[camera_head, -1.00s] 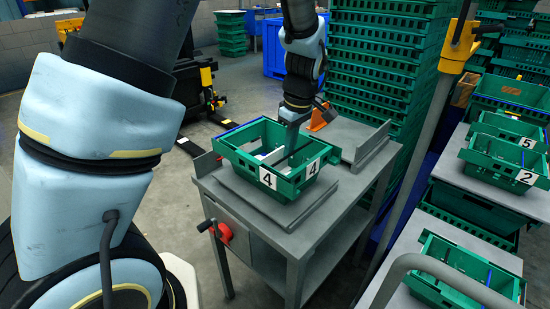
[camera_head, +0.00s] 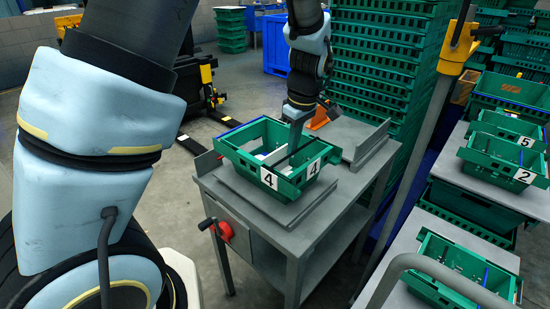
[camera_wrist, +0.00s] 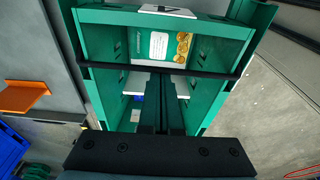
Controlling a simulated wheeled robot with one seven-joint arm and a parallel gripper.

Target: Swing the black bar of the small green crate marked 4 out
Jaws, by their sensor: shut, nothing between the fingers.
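The small green crate marked 4 (camera_head: 240,157) stands on the grey bench, with white number 4 labels on its outside. It also shows in the wrist view (camera_wrist: 97,45), with a printed label inside. Its black bar (camera_wrist: 205,74) runs straight across the crate in the wrist view. My gripper (camera_head: 293,148) points down into the crate and is shut and empty. In the wrist view its closed fingers (camera_wrist: 162,82) reach the bar's near side; I cannot tell whether they touch it. The fingers hide part of the crate's inside.
The grey bench (camera_head: 345,185) has a raised plate (camera_head: 372,146) at right and a red handle (camera_head: 222,231) in front. An orange piece (camera_head: 318,122) lies behind the crate. Tall stacked green crates (camera_head: 375,60) stand behind. More crates (camera_head: 497,150) stand at right.

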